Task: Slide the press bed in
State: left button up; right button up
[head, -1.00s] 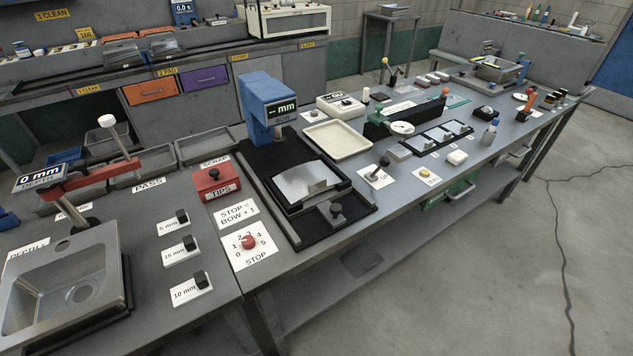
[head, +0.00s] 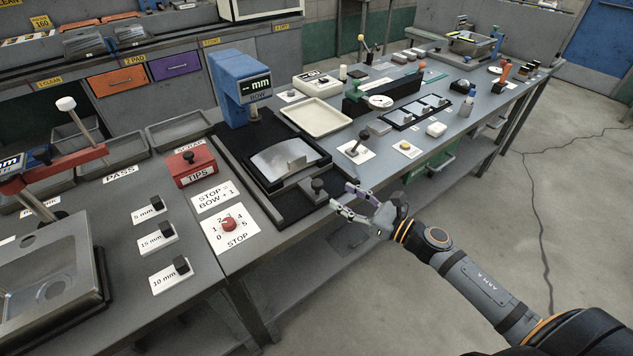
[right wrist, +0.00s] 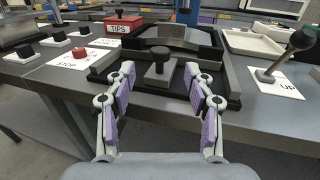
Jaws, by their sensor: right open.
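The press bed (head: 270,186) is a dark sliding tray with a metal plate (head: 284,157) on it, standing out in front of the blue press (head: 234,84) marked BOW. A black knob (head: 317,187) stands on a metal block at the bed's front end. My right gripper (head: 340,199) is open and empty, just in front of the knob at the table's front edge. In the right wrist view the knob (right wrist: 159,62) shows beyond and between the open fingers (right wrist: 159,80), apart from them. My left gripper is not in view.
A red TIPS box (head: 192,166) and a red STOP dial (head: 229,224) lie left of the bed. A lever on a white UP card (head: 355,152) and a cream tray (head: 315,117) stand to the right. A sink (head: 45,275) is at the near left.

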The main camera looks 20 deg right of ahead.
aim_at(318, 183)
jog(key=p+x, duration=0.3)
jog(key=x, duration=0.6)
jog(key=shift+w+a+f, duration=0.15)
jog(key=shift+w+a, duration=0.05)
jog(key=shift+w, duration=0.05)
grip_shut()
